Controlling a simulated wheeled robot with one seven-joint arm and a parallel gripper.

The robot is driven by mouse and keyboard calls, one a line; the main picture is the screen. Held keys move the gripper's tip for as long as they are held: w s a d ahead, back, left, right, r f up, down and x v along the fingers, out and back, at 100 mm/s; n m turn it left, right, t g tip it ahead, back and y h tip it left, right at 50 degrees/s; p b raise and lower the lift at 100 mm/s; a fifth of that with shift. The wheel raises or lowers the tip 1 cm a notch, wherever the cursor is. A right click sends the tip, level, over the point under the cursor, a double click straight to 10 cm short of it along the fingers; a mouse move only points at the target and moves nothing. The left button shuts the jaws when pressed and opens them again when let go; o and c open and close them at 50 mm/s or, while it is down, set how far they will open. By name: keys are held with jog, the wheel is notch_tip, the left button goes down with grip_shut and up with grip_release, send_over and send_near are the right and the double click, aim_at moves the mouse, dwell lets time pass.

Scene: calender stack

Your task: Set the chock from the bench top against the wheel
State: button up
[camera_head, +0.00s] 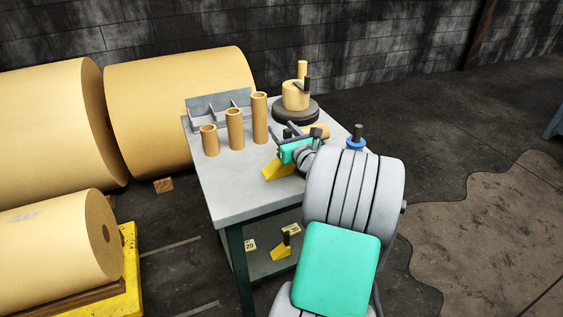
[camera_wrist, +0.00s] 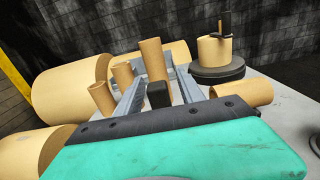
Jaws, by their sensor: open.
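The yellow chock (camera_head: 275,170) sits on the bench top (camera_head: 240,205), partly covered by my gripper (camera_head: 285,150). In the wrist view, a black upright handle (camera_wrist: 159,95) stands between the two spread fingers of my gripper (camera_wrist: 160,75), with space on both sides. The yellow body of the chock is hidden there by the teal gripper housing. A second yellow chock (camera_head: 281,253) with a dark handle stands on the lower shelf, beside number tags. I cannot make out a wheel clearly; a yellow cart (camera_head: 131,265) carries a roll at lower left.
Several cardboard tubes (camera_head: 235,128) stand by a grey divided rack (camera_head: 205,103). A core on a dark round base (camera_head: 296,111) stands behind, and a lying tube (camera_head: 318,131) is near my gripper. The floor at right is open.

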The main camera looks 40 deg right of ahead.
jog(key=shift+c, duration=0.2)
jog(key=shift+s, duration=0.1)
grip_shut()
jog(key=shift+r, duration=0.1)
dwell(0.9)
